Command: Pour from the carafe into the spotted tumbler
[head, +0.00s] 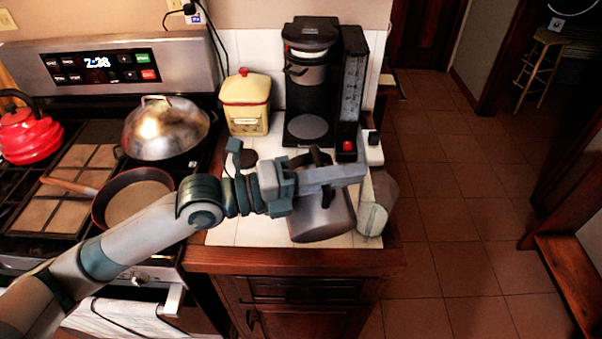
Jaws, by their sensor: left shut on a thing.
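The carafe (322,220) is a dark grey pot with a black handle on top. It is in front of the coffee maker, over the front part of the white counter. My left gripper (343,174) is shut on the carafe at its handle; the fingers partly hide the handle and the top. A pale, see-through tumbler (375,217) is just right of the carafe, near the counter's right edge. I cannot make out spots on it, nor whether the carafe touches it. My right gripper is not in view.
The coffee maker (312,85) stands at the back of the counter, with a yellow canister (246,101) to its left. The stove at left holds a pan (137,200), a domed lid (165,127) and a red kettle (29,134). Open tiled floor (455,220) lies right.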

